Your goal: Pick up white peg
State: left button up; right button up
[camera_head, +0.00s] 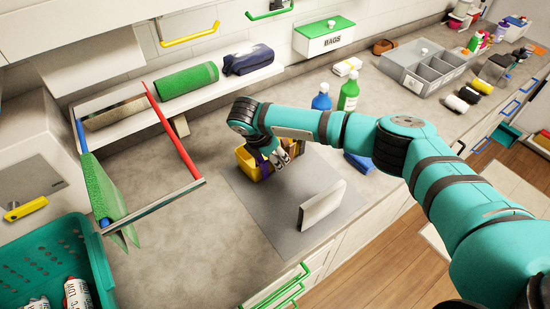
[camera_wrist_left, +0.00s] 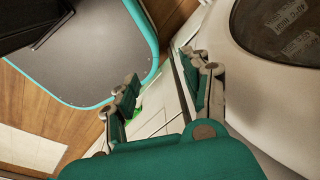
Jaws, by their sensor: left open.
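I cannot pick out a white peg for certain in either view. In the head view my right gripper (camera_head: 277,162) reaches down at a small yellow container (camera_head: 246,163) on the grey mat. Something dark purple shows at the container beside the fingers. The gripper covers part of the container, and what lies inside or between the fingers is too small to tell. My left gripper (camera_wrist_left: 165,88) shows in the left wrist view, open with nothing between its fingers. It is beside a white machine with a round dark door (camera_wrist_left: 285,30), away from the counter top.
A pale upright slab (camera_head: 322,205) stands on the grey mat (camera_head: 270,215). Blue (camera_head: 321,101) and green (camera_head: 348,96) bottles stand behind my right arm. A drying rack with a red bar (camera_head: 172,130) and a teal basket (camera_head: 58,262) are at left. Bare counter lies between rack and mat.

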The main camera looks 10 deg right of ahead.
jog(key=shift+c, duration=1.1)
jog(key=shift+r, duration=0.15)
